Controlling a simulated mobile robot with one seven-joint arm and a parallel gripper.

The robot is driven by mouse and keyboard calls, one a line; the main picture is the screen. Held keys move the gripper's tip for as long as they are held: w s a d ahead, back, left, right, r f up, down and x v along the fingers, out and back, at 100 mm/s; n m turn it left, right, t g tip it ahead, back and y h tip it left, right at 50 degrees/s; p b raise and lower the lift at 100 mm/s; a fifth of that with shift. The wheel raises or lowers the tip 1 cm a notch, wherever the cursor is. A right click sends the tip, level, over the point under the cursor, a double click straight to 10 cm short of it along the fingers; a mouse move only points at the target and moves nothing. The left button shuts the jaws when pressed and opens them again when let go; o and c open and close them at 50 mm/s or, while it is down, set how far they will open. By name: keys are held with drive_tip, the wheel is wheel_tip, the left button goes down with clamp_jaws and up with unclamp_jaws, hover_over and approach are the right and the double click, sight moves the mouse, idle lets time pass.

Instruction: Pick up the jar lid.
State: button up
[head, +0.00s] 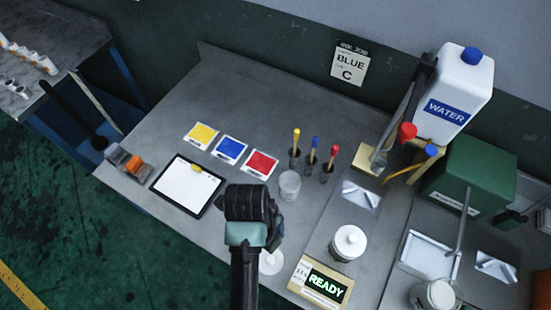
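A flat white disc (271,262), which looks like the jar lid, lies on the grey bench just right of my forearm. Part of its left side is hidden by my arm. My gripper (273,239) points down above the bench, near the far side of the disc. Its fingers are mostly hidden behind my own wrist, so I cannot tell their opening or whether they touch anything. A clear open jar (289,185) stands beyond and to the right of my wrist. A white-topped jar (348,243) stands farther right, behind a lit READY display (325,284).
Yellow, blue and red cards (231,149) lie behind a tablet (188,186). Colour-tipped tools (313,155) stand upright beyond the clear jar. A WATER container (455,95) and green box (472,175) crowd the right. The back-left bench (235,90) is clear.

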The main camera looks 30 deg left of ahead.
sight(270, 259)
drive_tip(key=f, duration=0.4)
drive_tip(key=f+p, duration=0.1)
drive_tip(key=f, duration=0.2)
drive_tip(key=shift+s+d+f, duration=0.1)
drive_tip(key=shift+s+d, duration=0.2)
drive_tip(key=shift+d, duration=0.05)
drive_tip(key=shift+w+d+f, duration=0.1)
drive_tip(key=shift+f, duration=2.1)
drive_tip(key=c, duration=1.1)
drive_tip(key=shift+o, duration=0.2)
drive_tip(key=shift+r, duration=0.1)
